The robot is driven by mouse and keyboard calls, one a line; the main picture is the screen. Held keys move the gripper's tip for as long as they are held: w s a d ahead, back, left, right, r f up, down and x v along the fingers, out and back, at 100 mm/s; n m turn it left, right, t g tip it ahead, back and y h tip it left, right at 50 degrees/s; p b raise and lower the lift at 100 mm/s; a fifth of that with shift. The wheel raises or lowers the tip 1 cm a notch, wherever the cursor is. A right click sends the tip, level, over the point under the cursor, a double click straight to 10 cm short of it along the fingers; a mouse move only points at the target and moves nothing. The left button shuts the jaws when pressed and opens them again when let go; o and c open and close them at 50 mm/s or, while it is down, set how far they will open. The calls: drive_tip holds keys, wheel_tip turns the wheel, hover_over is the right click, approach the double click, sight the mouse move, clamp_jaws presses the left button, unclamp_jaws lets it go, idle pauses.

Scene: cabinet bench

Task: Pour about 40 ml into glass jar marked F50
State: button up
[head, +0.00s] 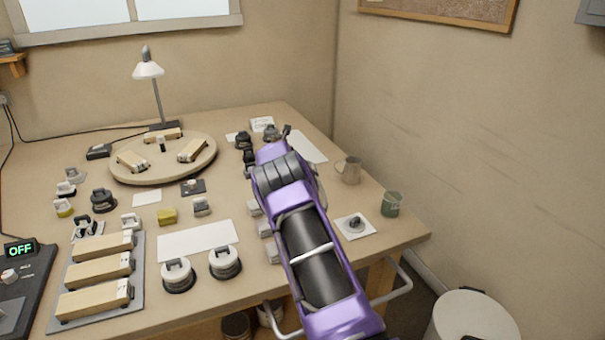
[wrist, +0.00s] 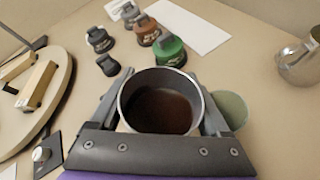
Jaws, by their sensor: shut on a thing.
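Brown contents (wrist: 160,110) show inside the cup in the wrist view. A pale green round vessel (wrist: 233,108) shows partly behind the right finger; I cannot tell whether it touches the cup. In the head view my purple arm hides the held cup. A green glass container (head: 391,204) stands near the table's right edge. No F50 mark is readable on any vessel.
A metal jug (head: 349,171) stands right of my arm; it also shows in the wrist view (wrist: 299,62). Several lidded jars (wrist: 169,50) stand beyond the cup, beside a white sheet (wrist: 190,25). A round turntable (head: 163,175) with blocks is at left.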

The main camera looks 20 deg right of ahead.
drive_tip(key=shift+s+d+r+m+y, duration=0.15)
drive_tip(key=shift+d+r+m+y, duration=0.35)
drive_tip(key=shift+d+m+y, duration=0.1)
drive_tip(key=shift+s+d+r+m+y, duration=0.15)
drive_tip(key=shift+d+r+m+y, duration=0.35)
drive_tip(key=shift+d, duration=0.1)
drive_tip(key=shift+d+f+m+t+y+p, duration=0.15)
drive_tip(key=shift+f+m+t+y+p, duration=0.2)
drive_tip(key=shift+m, duration=0.15)
drive_tip(key=shift+r+m+y+p, duration=0.3)
drive_tip(key=shift+r+m+y, duration=0.05)
drive_tip(key=shift+m+y, duration=0.2)
idle(0.8)
drive_tip(key=shift+s+f+m+t+y+p, duration=0.3)
drive_tip(key=shift+f+m+y+p, duration=0.15)
drive_tip(key=shift+p, duration=1)
idle(0.4)
drive_tip(key=shift+f, duration=0.2)
drive_tip(key=shift+f, duration=0.1)
